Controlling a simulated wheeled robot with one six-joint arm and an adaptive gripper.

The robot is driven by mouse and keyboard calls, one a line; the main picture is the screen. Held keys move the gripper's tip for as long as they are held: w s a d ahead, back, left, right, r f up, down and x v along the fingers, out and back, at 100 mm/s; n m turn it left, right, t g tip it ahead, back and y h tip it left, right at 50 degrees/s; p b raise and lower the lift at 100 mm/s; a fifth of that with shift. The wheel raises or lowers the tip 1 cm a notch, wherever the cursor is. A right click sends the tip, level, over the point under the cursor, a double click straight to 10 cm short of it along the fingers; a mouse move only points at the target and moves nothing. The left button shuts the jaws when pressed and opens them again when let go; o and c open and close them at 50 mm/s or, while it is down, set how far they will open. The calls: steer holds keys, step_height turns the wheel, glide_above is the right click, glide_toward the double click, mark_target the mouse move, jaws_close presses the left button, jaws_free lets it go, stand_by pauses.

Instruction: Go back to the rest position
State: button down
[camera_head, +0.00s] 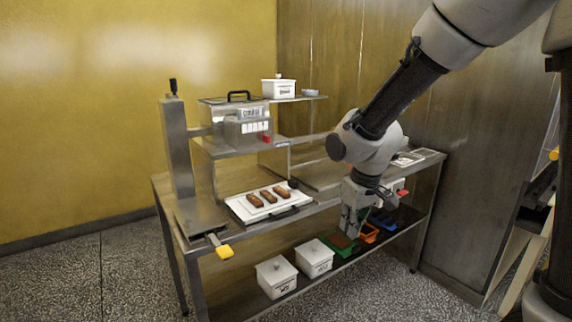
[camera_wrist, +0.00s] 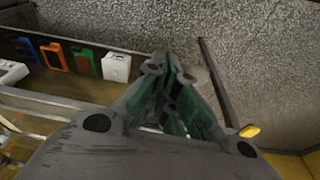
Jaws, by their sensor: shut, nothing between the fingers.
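My gripper (camera_head: 349,222) is shut and empty. In the head view it points down in front of the table's front edge, right of the white tray and above the lower shelf. In the wrist view my gripper (camera_wrist: 168,62) has its fingertips together, with the speckled floor beyond them. The steel table (camera_head: 322,206) stands ahead. A white tray (camera_head: 236,206) with several brown bars (camera_head: 268,195) lies on its left part. My arm comes in from the upper right and hides part of the table's right side.
A steel machine (camera_head: 240,125) with a black handle stands at the back left. A yellow-tipped lever (camera_head: 224,251) sticks out at the front left. White lidded boxes (camera_head: 277,277) and green, orange (camera_head: 369,234) and blue bins sit on the lower shelf. The floor in front is clear.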

steer(key=s+d+r+m+t, duration=0.1)
steer(key=s+d+r+m, duration=0.2)
steer(key=s+d+r, duration=0.4)
steer(key=s+d+r+m+t+h, duration=0.1)
steer(key=s+d+r+m, duration=0.1)
steer(key=s+d+r, duration=0.5)
steer(key=s+d, duration=0.5)
steer(key=d, duration=0.1)
steer(key=shift+s+m, duration=0.15)
steer(key=shift+m, duration=0.25)
steer(key=shift+d, duration=0.1)
stand_by(0.3)
